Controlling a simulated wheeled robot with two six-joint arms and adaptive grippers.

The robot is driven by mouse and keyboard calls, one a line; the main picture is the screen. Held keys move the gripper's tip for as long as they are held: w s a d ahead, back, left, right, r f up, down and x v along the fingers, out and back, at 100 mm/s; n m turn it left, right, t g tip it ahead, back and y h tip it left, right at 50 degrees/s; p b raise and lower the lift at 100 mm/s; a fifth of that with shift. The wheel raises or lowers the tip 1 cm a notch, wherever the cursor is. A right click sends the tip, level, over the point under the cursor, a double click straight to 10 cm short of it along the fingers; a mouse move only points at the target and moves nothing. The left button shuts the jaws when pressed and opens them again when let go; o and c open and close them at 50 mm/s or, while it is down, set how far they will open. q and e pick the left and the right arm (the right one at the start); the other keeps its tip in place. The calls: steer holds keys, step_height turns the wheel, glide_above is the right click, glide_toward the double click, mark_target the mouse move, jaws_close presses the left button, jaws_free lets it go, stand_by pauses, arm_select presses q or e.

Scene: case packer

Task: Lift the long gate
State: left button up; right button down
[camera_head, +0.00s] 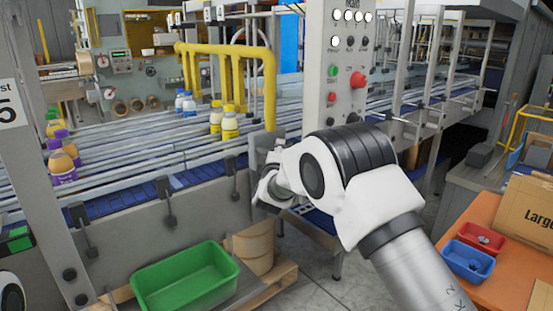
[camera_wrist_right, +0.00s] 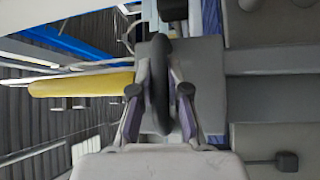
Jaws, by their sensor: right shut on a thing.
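The long gate, as I take it, is the yellow tubular frame (camera_head: 228,52) standing over the conveyor. Its right leg comes down close to a grey block at the conveyor's near edge. A yellow bar (camera_wrist_right: 82,84) also shows in the right wrist view. My right gripper (camera_head: 268,178) is at that grey block, its fingers mostly hidden by my own wrist. In the wrist view the right gripper (camera_wrist_right: 160,92) is shut on a dark upright handle (camera_wrist_right: 161,62) in front of a grey plate. My left gripper is not in view.
Yellow, blue and purple bottles stand on the conveyor (camera_head: 125,190). A control panel (camera_head: 343,70) with a red button rises close behind my right arm. A green bin (camera_head: 187,283) sits below the conveyor. Red and blue trays (camera_head: 468,262) lie on the orange table at right.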

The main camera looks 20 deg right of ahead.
step_height(320, 180, up, 7)
steer(key=p, duration=0.3)
steer(key=shift+r, duration=0.1)
steer(key=c, duration=1.1)
jaws_free()
steer(key=shift+c, duration=0.2)
steer(key=shift+s+d, duration=0.1)
steer(key=v, duration=1.2)
steer(key=shift+d, duration=0.1)
